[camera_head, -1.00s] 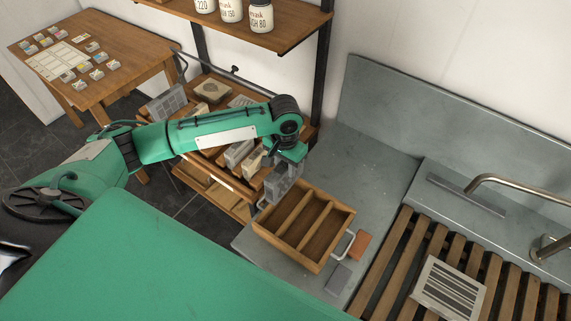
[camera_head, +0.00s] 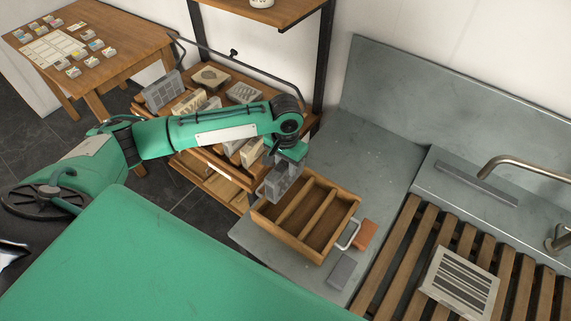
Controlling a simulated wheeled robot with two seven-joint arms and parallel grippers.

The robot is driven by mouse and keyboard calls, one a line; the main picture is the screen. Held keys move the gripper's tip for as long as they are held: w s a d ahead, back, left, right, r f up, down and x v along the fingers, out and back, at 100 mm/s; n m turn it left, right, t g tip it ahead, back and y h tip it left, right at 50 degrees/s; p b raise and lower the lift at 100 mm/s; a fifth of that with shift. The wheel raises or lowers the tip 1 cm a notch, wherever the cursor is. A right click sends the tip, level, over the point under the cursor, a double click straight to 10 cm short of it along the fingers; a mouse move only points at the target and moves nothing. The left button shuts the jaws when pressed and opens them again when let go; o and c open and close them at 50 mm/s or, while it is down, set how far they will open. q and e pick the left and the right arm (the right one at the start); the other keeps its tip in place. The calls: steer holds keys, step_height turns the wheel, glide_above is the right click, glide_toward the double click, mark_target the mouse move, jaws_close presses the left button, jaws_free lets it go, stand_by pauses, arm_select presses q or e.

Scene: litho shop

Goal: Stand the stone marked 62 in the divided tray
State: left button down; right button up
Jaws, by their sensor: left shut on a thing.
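My left gripper (camera_head: 289,161) points down at the far left corner of the divided tray and is shut on a grey stone (camera_head: 281,184). The stone is upright; no number on it can be read. The wooden divided tray (camera_head: 334,242) stands on the grey counter, with long compartments split by thin dividers and a metal handle at its right. The stone overlaps the far end of the tray's left compartment in the picture. I cannot tell whether its lower edge is inside or just above. The visible compartments look empty. My right gripper is out of view.
An orange-brown block (camera_head: 366,234) and a grey block (camera_head: 342,271) lie right of the tray. A striped stone (camera_head: 459,284) lies on the slatted rack (camera_head: 390,262) by the tap (camera_head: 520,162). Several stones stand on the wooden cart (camera_head: 222,88) behind my left arm.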

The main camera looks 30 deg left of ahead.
arm_select(q)
steer(key=shift+w+f, duration=0.1)
steer(key=shift+f, duration=0.65)
steer(key=shift+f+b, duration=0.5)
steer(key=shift+f, duration=1.5)
steer(key=shift+f+b, duration=0.3)
steer(key=shift+f, duration=0.9)
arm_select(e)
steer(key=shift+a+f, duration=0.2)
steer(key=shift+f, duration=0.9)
arm_select(q)
steer(key=shift+f, duration=0.1)
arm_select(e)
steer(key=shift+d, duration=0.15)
arm_select(q)
steer(key=shift+f, duration=0.45)
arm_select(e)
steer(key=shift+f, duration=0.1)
